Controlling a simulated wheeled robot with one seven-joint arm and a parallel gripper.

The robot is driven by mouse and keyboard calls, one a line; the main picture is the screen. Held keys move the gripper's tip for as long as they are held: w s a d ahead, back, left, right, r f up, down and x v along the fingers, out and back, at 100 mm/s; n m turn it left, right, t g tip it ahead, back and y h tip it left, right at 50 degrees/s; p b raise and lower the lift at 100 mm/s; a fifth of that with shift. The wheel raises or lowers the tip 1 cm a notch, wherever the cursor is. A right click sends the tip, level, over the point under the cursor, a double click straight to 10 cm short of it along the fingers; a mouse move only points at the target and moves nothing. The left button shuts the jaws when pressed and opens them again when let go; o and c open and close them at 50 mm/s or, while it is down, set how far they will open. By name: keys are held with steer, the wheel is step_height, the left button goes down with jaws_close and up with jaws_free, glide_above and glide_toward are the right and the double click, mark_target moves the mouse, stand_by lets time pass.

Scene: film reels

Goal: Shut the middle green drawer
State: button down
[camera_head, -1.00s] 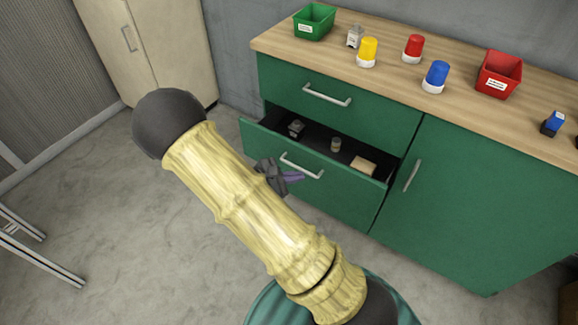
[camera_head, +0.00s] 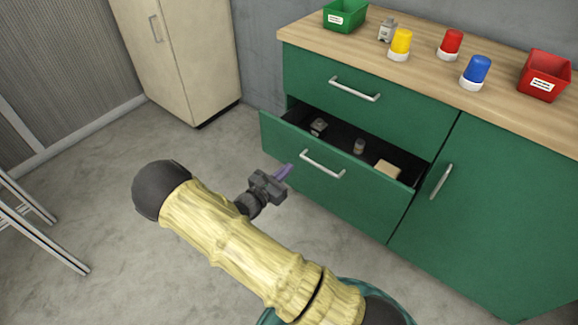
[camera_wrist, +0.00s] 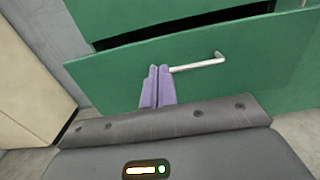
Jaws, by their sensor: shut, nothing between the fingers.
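The middle green drawer (camera_head: 290,154) is pulled partly out of the green cabinet, below a shut top drawer. Its silver bar handle (camera_head: 323,164) is on the front face. Inside lie a small grey item (camera_head: 318,127), a small jar (camera_head: 359,146) and a tan block (camera_head: 387,169). My gripper (camera_head: 286,170) is shut and empty, in front of the drawer front and left of the handle. In the wrist view its purple fingers (camera_wrist: 157,86) are together, overlapping the left end of the handle (camera_wrist: 200,65). I cannot tell whether they touch the drawer.
The wooden worktop (camera_head: 430,82) holds a green bin (camera_head: 345,16), yellow, red and blue beacons, and a red bin (camera_head: 544,75). A beige cupboard (camera_head: 180,50) stands at the left. The grey floor before the drawer is open.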

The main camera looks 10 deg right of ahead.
mark_target(315, 143)
steer(key=b+x, duration=0.2)
steer(key=x, duration=1)
steer(key=shift+d, duration=0.15)
steer(key=shift+w, duration=0.1)
